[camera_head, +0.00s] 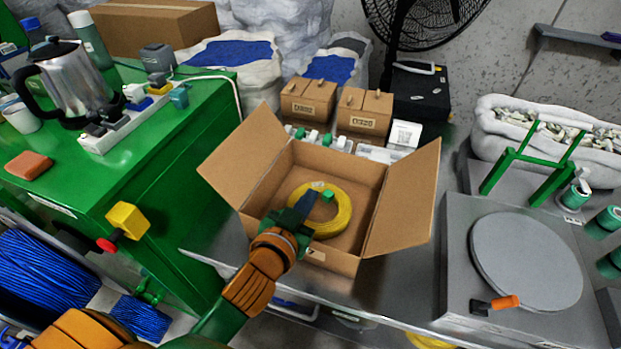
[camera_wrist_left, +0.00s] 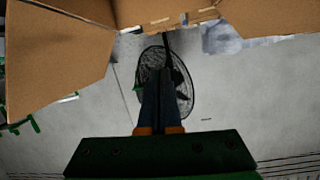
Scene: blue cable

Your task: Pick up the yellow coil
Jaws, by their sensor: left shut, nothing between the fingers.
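The yellow coil (camera_head: 339,218) lies flat on the floor of an open cardboard box (camera_head: 376,224) in the head view. My left gripper (camera_head: 309,197) reaches into the box from the front left, its fingers over the left part of the coil and hiding some of it. The fingers are shut and empty. In the left wrist view, the closed fingers (camera_wrist_left: 159,85) show in front of the wall, and the coil does not show there. I cannot tell whether the fingertips touch the coil. My right gripper is not in view.
The box flaps (camera_head: 408,197) stand open on both sides. A green bench (camera_head: 150,170) with a metal pot (camera_head: 72,82) is at left. A grey machine with a round plate (camera_head: 525,260) is at right. Small cartons (camera_head: 365,112) stand behind the box.

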